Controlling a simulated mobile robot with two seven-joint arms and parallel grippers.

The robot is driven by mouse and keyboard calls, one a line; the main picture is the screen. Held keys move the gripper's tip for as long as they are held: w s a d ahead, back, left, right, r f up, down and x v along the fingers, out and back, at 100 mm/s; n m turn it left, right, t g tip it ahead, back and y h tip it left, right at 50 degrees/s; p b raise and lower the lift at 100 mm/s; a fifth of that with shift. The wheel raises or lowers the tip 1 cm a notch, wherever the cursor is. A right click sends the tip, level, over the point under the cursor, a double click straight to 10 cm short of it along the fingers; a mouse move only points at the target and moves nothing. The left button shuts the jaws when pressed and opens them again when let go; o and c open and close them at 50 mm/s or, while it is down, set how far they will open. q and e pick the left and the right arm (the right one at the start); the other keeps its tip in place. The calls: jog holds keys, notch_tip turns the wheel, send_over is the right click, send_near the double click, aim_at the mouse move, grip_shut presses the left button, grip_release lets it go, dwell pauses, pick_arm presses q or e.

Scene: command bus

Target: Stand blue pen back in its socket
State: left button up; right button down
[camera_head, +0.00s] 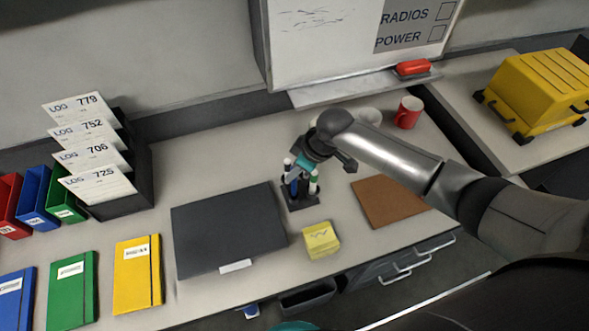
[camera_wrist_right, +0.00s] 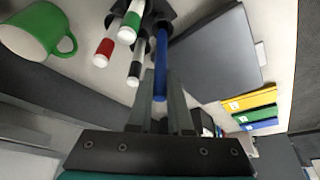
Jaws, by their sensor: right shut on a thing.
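My right gripper (camera_head: 303,170) is over the dark pen holder (camera_head: 301,204) near the middle of the desk. It is shut on the blue pen (camera_wrist_right: 160,62), which also shows at the holder in the head view (camera_head: 293,188). In the right wrist view the pen runs from between the fingers (camera_wrist_right: 160,112) toward the holder (camera_wrist_right: 150,10). The pen's far end is at the holder, but I cannot tell whether it is inside a socket. Red (camera_wrist_right: 106,45), green (camera_wrist_right: 131,22) and black (camera_wrist_right: 137,62) markers stand close beside it. My left gripper is not in view.
A dark closed laptop-like slab (camera_head: 228,228) lies left of the holder. A yellow note block (camera_head: 321,240) is in front, and a brown mat (camera_head: 388,201) is to the right. A red mug (camera_head: 408,112) stands behind. A green mug (camera_wrist_right: 30,32) shows in the wrist view.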

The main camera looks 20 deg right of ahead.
jog(key=shift+f, duration=0.25)
jog(key=shift+f+b, duration=0.4)
jog(key=shift+f, duration=0.2)
jog(key=shift+f, duration=0.15)
jog(key=shift+f+b, duration=0.4)
jog(key=shift+f, duration=0.2)
jog(key=c, duration=0.8)
grip_release()
jog(key=shift+o, duration=0.2)
